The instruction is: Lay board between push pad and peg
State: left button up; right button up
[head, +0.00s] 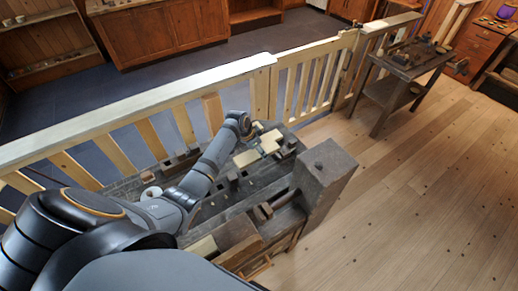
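My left arm reaches from the lower left over a dark grey workbench (222,205). Its gripper (257,128) is at the far side of the bench, small and mostly hidden behind the wrist, so its fingers cannot be made out. Pale boards (247,158) lie just in front of it near the bench's far end; whether the gripper touches any is unclear. Small dark blocks or pegs stand on the bench top, but I cannot tell which is the push pad and which the peg. My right gripper is not in view.
A big grey wooden block (325,170) rises at the bench's right end. A wooden railing (140,115) runs behind. Open floor lies right.

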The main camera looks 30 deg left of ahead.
aim_at(257, 153)
pick_arm(q)
jog(key=shift+f, duration=0.2)
notch_tip(257, 153, down, 3)
jog(key=b, duration=0.3)
jog(key=shift+s+b, duration=0.15)
jog(key=shift+b, duration=0.25)
jog(key=shift+f+b, duration=0.75)
jog(key=shift+f, duration=0.1)
jog(key=shift+f+b, duration=0.35)
jog(key=shift+f, duration=0.3)
jog(key=shift+f+b, duration=0.45)
jog(key=shift+f, duration=0.55)
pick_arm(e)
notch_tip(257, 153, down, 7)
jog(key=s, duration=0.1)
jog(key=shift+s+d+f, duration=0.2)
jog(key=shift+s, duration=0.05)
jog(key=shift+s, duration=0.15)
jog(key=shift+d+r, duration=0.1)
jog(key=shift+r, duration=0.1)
pick_arm(q)
jog(key=o, duration=1.3)
